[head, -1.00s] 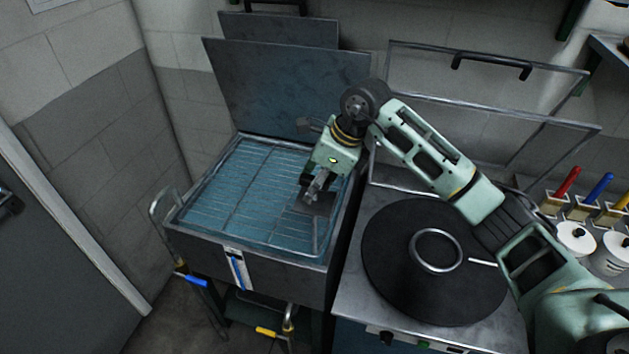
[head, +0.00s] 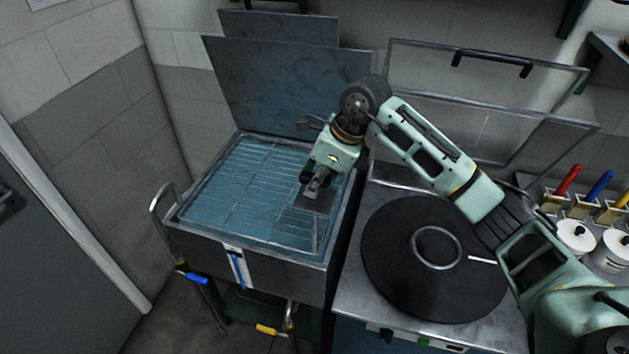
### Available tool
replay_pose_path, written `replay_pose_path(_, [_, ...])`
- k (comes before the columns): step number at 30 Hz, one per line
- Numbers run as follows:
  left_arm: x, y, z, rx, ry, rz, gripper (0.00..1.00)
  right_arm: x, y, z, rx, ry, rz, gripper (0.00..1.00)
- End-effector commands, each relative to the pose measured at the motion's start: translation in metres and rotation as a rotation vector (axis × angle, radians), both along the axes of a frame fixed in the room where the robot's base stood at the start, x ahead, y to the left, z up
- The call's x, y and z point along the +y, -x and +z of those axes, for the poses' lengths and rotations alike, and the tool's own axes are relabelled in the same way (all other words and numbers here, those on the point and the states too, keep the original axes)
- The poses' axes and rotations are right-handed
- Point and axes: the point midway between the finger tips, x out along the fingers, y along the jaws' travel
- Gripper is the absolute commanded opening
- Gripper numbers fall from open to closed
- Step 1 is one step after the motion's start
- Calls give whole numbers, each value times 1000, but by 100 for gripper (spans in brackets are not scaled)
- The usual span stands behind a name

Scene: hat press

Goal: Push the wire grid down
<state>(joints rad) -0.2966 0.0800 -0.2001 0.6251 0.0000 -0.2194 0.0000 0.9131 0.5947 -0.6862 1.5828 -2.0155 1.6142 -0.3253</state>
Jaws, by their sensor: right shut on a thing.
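The wire grid (head: 235,190) lies in the blue-lined basin of a metal tank (head: 200,246), close to level. It has thin parallel bars, with a grey flat plate (head: 318,203) at its right side. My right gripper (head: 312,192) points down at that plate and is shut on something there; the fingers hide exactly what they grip. My left gripper is not in view.
A raised lid (head: 285,95) stands behind the tank. To the right is a black round plate (head: 400,285) with a metal ring (head: 437,248). White pots (head: 575,238) and brushes (head: 567,181) are at far right.

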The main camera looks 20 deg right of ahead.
Motion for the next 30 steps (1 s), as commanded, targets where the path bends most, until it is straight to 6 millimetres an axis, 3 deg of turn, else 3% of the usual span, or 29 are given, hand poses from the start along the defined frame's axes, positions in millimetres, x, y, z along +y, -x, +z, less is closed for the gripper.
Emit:
replay_pose_path(5, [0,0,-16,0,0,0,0,0,-1,-17,-4,0,2,0])
replay_pose_path(8, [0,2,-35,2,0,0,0,0,0,-37,-1,1,3,0])
replay_pose_path(21, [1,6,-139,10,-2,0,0,-1,1,-157,4,4,3,0])
replay_pose_path(30, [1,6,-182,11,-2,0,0,-1,2,-211,5,5,4,0])
